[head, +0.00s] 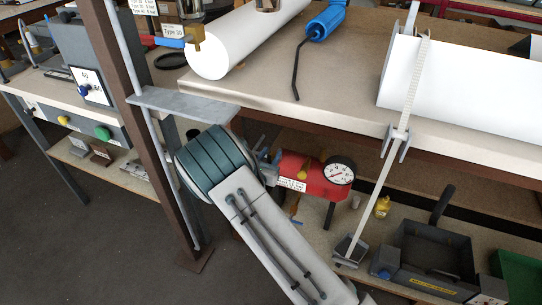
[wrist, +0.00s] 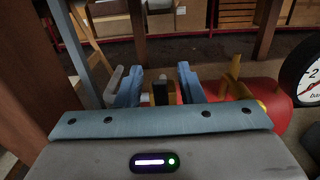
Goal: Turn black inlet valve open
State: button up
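My gripper (wrist: 160,84) shows in the wrist view as two blue fingers standing apart. A small dark and yellowish part (wrist: 160,94) lies between them, with gaps seen on both sides; I cannot tell for sure whether it is the black inlet valve. In the head view my gripper (head: 264,165) is just left of the red body (head: 318,176) with a round pressure gauge (head: 338,171), below the bench edge. My arm hides part of this area. The red body (wrist: 255,106) and gauge (wrist: 309,80) are right of the fingers in the wrist view. A yellow handle (wrist: 233,76) rises there.
A brown post (head: 140,110) and a grey plate (head: 182,103) stand close to my arm. The bench top (head: 300,105) overhangs the red body and carries white cylinders (head: 250,38). A lower shelf (head: 345,215) holds a dark tray (head: 435,255).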

jog(key=shift+w+d, duration=0.2)
jog(key=shift+w, duration=0.3)
grip_shut()
